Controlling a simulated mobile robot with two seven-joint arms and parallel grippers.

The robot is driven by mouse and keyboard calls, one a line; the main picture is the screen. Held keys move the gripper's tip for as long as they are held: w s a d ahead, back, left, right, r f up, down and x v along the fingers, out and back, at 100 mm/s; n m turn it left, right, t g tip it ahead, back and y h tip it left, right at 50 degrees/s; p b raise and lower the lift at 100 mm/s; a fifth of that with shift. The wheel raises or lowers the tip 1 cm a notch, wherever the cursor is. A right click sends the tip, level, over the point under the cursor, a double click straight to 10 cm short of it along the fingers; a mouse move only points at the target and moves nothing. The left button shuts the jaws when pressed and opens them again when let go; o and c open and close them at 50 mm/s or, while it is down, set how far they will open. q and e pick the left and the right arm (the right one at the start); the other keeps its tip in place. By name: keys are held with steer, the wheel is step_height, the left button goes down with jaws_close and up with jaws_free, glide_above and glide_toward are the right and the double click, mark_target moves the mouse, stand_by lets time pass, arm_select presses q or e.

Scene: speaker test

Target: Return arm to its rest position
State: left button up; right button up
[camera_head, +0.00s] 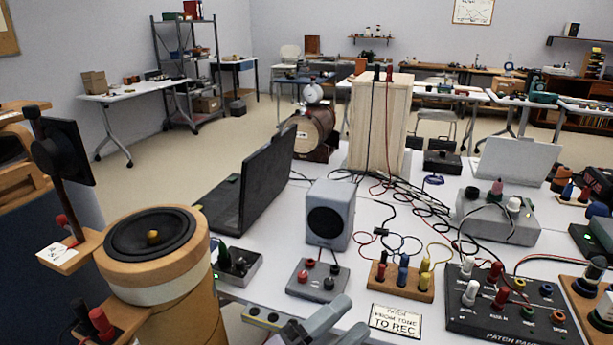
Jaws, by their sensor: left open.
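My left gripper (353,314) shows at the bottom edge, its two grey fingers apart and nothing seen between them. It is low over the front of the white table (270,284), left of a small card (396,320) whose lettering includes "TO REC". A grey box with red and black posts (318,280) stands just beyond the fingers. Most of my left arm is cut off by the bottom edge. My right gripper is not in view.
A wooden drum-like speaker (150,240) stands at the left. A black patch panel (515,312) with several plugs is at the right. A wood-based terminal block (402,281), grey speaker (331,214), dark laptop (265,180) and loose cables crowd the table.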

arm_select(q)
steer(key=a+f+n+t+y+p, duration=0.2)
steer(key=a+f+n+t+y, duration=0.1)
steer(key=a+f+n+y, duration=1)
steer(key=s+a+f+n+g+y+p, duration=0.1)
steer(key=s+a+f+n+g+y, duration=0.2)
steer(key=s+a+f+n, duration=0.6)
steer(key=s+a+g, duration=0.1)
steer(key=s+a, duration=0.2)
steer(key=shift+a+g, duration=0.2)
steer(key=shift+g, duration=0.2)
steer(key=shift+s, duration=0.1)
